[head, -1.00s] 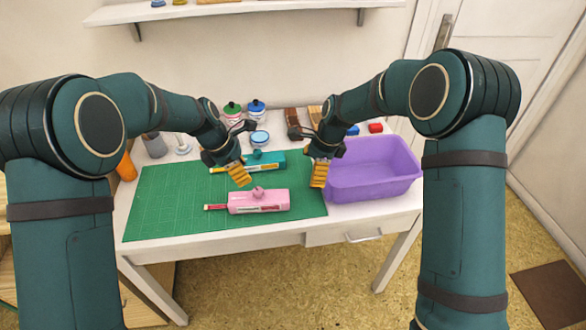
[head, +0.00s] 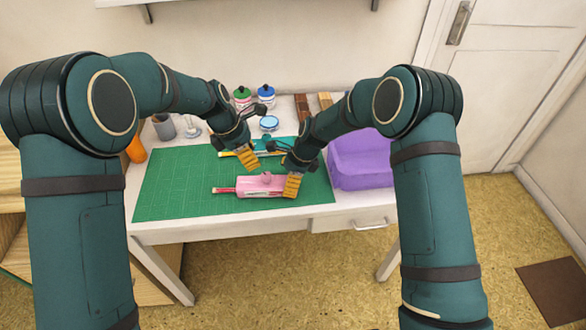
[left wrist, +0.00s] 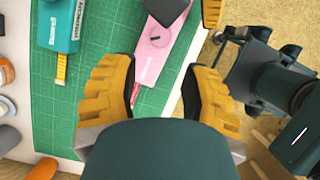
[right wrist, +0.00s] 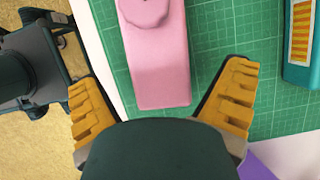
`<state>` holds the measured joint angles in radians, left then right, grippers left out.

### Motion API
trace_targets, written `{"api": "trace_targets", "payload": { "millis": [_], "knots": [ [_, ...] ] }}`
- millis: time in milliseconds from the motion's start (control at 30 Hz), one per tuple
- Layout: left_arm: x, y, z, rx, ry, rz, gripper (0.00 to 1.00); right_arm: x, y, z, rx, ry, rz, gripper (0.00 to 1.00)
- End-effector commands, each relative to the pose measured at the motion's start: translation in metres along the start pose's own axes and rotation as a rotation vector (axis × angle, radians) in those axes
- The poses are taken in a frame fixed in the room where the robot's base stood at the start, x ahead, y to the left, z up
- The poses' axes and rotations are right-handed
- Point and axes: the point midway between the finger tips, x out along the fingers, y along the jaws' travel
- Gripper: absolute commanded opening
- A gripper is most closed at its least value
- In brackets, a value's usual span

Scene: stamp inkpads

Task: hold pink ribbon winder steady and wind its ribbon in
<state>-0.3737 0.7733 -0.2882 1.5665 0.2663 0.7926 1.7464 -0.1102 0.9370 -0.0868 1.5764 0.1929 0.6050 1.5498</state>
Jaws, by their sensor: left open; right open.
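The pink ribbon winder (head: 262,187) lies on the green cutting mat (head: 165,195), with a round pink knob on top and a short ribbon end (head: 224,190) sticking out at its left. My right gripper (head: 292,186) is open at the winder's right end. In the right wrist view the winder (right wrist: 157,60) runs up between the lines of the open fingers; no grip shows. My left gripper (head: 250,160) is open above the mat, just behind the winder. In the left wrist view the winder (left wrist: 155,50) lies ahead of its spread, empty fingers.
A teal winder (left wrist: 62,25) with a yellow ribbon lies behind the pink one. A purple bin (head: 362,165) stands to the right, partly hidden by my right arm. Jars with green (head: 242,95) and blue (head: 266,93) lids stand at the back. The mat's left side is clear.

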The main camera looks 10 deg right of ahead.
Motion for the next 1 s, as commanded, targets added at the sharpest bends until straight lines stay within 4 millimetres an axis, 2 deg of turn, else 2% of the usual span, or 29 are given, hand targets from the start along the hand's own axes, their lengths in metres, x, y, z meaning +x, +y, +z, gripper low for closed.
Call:
{"api": "trace_targets", "payload": {
  "millis": [33,200,600,667,800,833,933,967,1000],
  "knots": [
    [0.000,0.000,0.000,0.000,0.000,0.000,0.46,0.008,0.000,0.000,0.000,0.000,0.002,0.96],
    [0.000,0.000,0.000,0.000,0.000,0.000,0.46,0.024,0.000,0.000,0.000,0.000,0.001,0.96],
    [0.000,0.000,0.000,0.000,0.000,0.000,0.46,0.029,0.000,0.000,0.000,0.000,-0.001,0.96],
    [0.000,0.000,0.000,0.000,0.000,0.000,0.46,0.029,0.000,0.000,0.000,0.000,-0.001,0.76],
    [0.000,0.000,0.000,0.000,0.000,0.000,0.46,0.029,0.000,0.000,0.000,0.000,-0.001,0.27],
    [0.000,0.000,0.000,0.000,0.000,0.000,0.46,0.029,0.000,0.000,0.000,0.000,-0.001,0.21],
    [0.000,0.000,0.000,0.000,0.000,0.000,0.46,0.029,0.000,0.000,0.000,0.000,-0.001,0.21],
    [0.000,0.000,0.000,0.000,0.000,0.000,0.61,0.029,0.000,0.000,0.000,0.000,-0.001,0.21],
    [0.000,0.000,-0.001,0.002,0.001,0.002,0.61,0.029,0.000,0.000,0.000,0.000,-0.001,0.21]
  ]
}}
